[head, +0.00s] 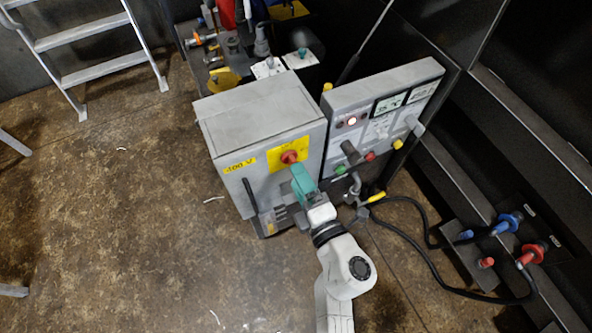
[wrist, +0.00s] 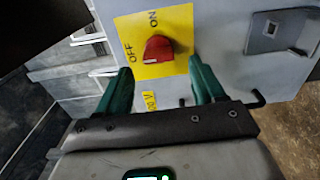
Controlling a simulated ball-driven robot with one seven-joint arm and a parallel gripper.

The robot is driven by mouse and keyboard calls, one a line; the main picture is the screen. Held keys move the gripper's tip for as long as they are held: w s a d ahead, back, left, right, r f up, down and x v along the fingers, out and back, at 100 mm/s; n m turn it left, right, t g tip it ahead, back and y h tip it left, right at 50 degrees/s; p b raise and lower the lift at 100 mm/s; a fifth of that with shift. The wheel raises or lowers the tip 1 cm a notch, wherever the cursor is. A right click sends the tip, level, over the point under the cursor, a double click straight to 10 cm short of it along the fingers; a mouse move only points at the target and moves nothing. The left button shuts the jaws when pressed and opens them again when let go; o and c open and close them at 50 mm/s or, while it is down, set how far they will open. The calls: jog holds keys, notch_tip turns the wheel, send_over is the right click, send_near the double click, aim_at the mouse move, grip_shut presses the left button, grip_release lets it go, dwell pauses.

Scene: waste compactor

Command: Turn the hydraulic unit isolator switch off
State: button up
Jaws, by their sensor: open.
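The isolator switch is a red rotary knob (head: 289,157) on a yellow plate (head: 276,152) on the front of a grey cabinet (head: 225,124) marked 400 V. In the wrist view the red knob (wrist: 158,48) sits on its yellow plate (wrist: 178,20), between the printed words OFF and ON. The exact knob position is hard to tell. My gripper (head: 297,170) is just in front of the knob. In the wrist view my gripper (wrist: 160,78) is open, its two green fingers on either side below the knob. Nothing is between the fingers, and they appear apart from the knob.
A control panel (head: 385,85) with buttons and a lit lamp stands right of the cabinet. Black hoses (head: 425,280) run to blue and red couplings (head: 530,254) at right. A ladder (head: 90,45) stands at back left. The floor at left is mostly clear.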

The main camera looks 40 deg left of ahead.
jog(key=v, duration=0.8)
jog(key=shift+p, duration=0.45)
jog(key=w+d+r+m+t+h+p, duration=0.1)
jog(key=w+d+r+m+t+h, duration=0.1)
jog(key=w+d+m+t+h, duration=0.45)
jog(key=w+d+r+m+t+h, duration=0.2)
jog(key=w+d+m, duration=0.25)
jog(key=d, duration=0.45)
jog(key=d+f+m+g+h+p, duration=0.1)
jog(key=d+m+h, duration=0.8)
jog(key=d, duration=0.6)
jog(key=s+d+f+m+g+h+p, duration=0.2)
jog(key=s+d+f+m+g, duration=0.2)
jog(key=s+d+m+g, duration=0.55)
jog(key=s+m+g+y, duration=0.2)
jog(key=s+g, duration=0.2)
jog(key=s, duration=1)
jog(key=shift+d+y+p, duration=0.3)
jog(key=shift+y+p, duration=0.05)
